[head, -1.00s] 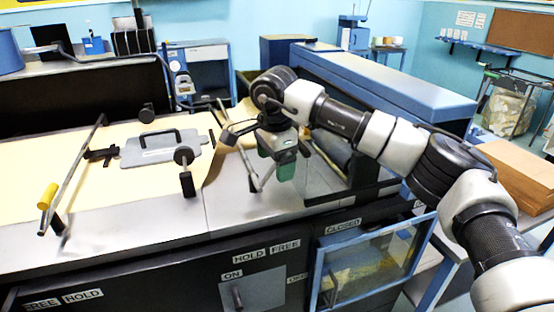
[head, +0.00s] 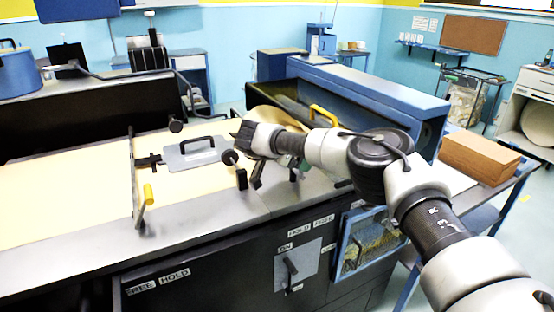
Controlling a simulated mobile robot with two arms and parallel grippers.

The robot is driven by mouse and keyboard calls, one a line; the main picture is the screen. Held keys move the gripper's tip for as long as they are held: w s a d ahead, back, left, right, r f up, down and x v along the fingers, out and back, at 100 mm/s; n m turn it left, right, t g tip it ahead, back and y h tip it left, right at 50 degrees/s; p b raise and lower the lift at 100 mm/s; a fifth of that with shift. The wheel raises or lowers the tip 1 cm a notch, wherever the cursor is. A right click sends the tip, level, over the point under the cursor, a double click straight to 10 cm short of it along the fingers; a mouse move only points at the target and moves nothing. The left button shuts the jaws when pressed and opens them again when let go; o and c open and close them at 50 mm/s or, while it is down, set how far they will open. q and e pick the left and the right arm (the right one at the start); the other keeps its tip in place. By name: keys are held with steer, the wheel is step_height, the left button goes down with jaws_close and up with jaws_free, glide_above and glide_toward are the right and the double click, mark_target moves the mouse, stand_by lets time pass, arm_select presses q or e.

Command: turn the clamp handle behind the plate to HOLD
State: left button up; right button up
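The grey plate (head: 200,154) with a black handle lies on the cream paper on the bench. My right gripper (head: 240,131) is at the plate's right rear, over the paper's right end. Its fingers are dark and small here; I cannot tell whether they are open or touching anything. The area behind and below it, including any handle there, is partly hidden. My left gripper is not in view.
FREE/HOLD labels (head: 158,282) and HOLD/FREE labels (head: 311,225) are on the bench front, with a black lever (head: 291,270) on a grey panel below. A long blue housing (head: 380,85) stands behind my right arm. Brown stacks (head: 480,157) lie at right.

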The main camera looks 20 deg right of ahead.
steer(key=a+h, duration=0.1)
steer(key=f+h, duration=0.1)
steer(key=shift+a+t+h, duration=0.3)
steer(key=shift+a+h, duration=0.1)
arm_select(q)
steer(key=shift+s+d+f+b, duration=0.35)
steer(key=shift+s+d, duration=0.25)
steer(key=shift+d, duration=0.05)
arm_select(e)
steer(key=shift+a+h, duration=0.1)
steer(key=shift+h, duration=0.2)
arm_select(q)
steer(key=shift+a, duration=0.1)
arm_select(e)
steer(key=o, duration=1.1)
steer(key=shift+f, duration=0.15)
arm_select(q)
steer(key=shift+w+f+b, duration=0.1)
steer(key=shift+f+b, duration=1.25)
arm_select(e)
steer(key=v, duration=1.1)
steer(key=shift+f, duration=0.1)
